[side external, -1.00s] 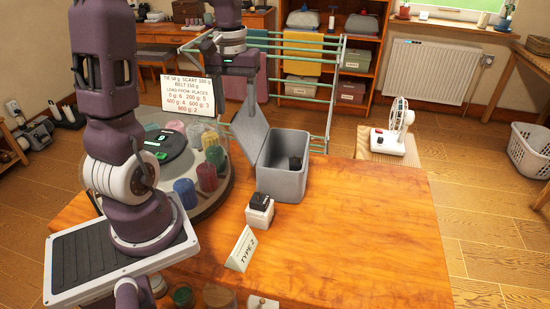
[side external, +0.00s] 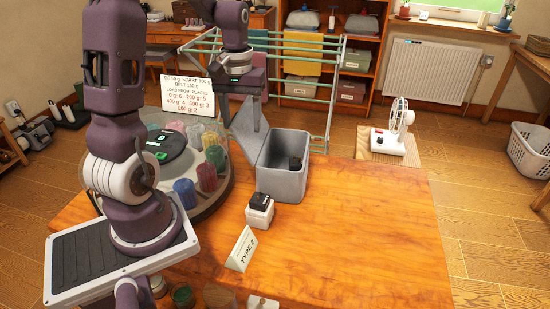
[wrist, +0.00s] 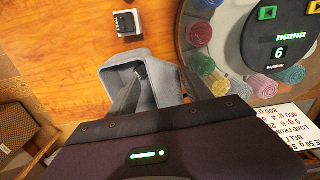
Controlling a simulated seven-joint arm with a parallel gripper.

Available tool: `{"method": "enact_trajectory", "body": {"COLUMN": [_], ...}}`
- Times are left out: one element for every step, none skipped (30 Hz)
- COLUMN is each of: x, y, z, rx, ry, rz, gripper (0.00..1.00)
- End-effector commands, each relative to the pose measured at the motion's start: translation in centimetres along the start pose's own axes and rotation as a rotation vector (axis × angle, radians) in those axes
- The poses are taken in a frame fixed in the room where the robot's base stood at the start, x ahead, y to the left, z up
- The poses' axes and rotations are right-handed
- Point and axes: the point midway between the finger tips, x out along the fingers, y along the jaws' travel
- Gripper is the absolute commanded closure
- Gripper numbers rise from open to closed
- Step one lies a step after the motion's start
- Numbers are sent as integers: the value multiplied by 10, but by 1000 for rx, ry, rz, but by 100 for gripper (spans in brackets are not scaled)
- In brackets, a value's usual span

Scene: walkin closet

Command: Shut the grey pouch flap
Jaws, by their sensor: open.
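The grey pouch (side external: 288,177) stands on the wooden table with its mouth open upward and a dark item (side external: 295,163) inside. Its flap (side external: 251,133) stands raised and tilted outward on the pouch's left side. My gripper (side external: 241,115) is behind and above the flap in the side view, pointing down with its fingers spread. Whether a finger touches the flap cannot be told. In the wrist view, the pouch (wrist: 117,76) lies below and between my gripper's fingers (wrist: 160,88), with the flap (wrist: 167,82) to the right.
A white block with a black top (side external: 260,211) and a "TYPE 2" card (side external: 241,249) stand in front of the pouch. A round turntable (side external: 216,199) with several coloured cups and a lettered sign (side external: 188,95) are at left. The table's right side (side external: 370,230) is clear.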

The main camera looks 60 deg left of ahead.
Motion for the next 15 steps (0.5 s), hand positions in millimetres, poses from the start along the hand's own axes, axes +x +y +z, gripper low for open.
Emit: {"method": "enact_trajectory", "body": {"x": [-1,-1,-2,-2,-3,-4,-4,-4,-5,-5,-5,-5,-5,-5,-5], "y": [3,5,8,10,12,14,15,16,17,17,18,19,20,22,24], "z": [0,0,0,0,0,0,0,0,0,0,0,0,0,0,0], "rx": [3,3,2,2,2,2,2,2,1,0,0,1,1,2,2], "ry": [0,0,0,0,0,1,1,0,0,0,-1,-1,-1,-1,-1], "rz": [0,0,0,0,0,0,0,0,0,0,0,0,0,0,0], "gripper": [42,42,42,42,42,42,42,42,42,42,42,42,42,42,42]}}
